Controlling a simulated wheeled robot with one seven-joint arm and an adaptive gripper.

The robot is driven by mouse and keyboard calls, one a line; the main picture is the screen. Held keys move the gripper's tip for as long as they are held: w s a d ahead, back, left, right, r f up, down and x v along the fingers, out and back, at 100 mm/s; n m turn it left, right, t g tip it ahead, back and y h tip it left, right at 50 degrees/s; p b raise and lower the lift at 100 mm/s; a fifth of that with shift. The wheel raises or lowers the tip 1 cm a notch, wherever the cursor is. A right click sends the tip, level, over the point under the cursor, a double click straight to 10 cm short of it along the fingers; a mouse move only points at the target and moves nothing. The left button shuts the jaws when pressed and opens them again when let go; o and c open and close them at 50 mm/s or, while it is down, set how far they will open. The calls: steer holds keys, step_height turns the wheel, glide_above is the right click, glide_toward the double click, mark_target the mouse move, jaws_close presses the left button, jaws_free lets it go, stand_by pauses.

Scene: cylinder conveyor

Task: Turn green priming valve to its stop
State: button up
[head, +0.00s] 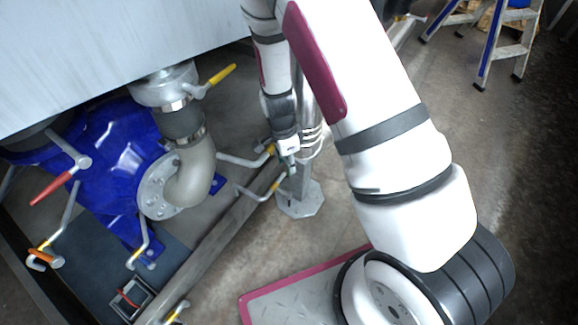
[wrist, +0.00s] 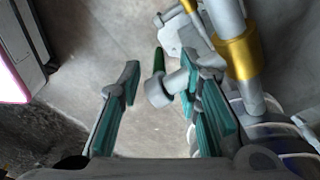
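The green priming valve shows in the wrist view as a short dark green handle (wrist: 159,61) on a grey round hub (wrist: 159,91). The handle points away, toward the top of the picture. My gripper (wrist: 160,88) is open, with one teal-padded finger left of the hub and the other to its right. The right finger appears closer to the valve's grey stem; I cannot tell whether it touches. In the head view my gripper (head: 289,157) is small, beside a grey post, and the green handle cannot be made out there.
A grey pipe with a yellow band (wrist: 237,57) runs close right of the valve. In the head view, yellow-banded pipes (head: 245,158) lie left of my gripper. A blue pump (head: 105,140), a yellow lever (head: 221,74) and a red lever (head: 53,188) are further left. A stepladder (head: 490,45) stands at back right.

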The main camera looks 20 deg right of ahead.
step_height(320, 180, up, 8)
steer(key=shift+a, duration=0.4)
steer(key=shift+r, duration=0.1)
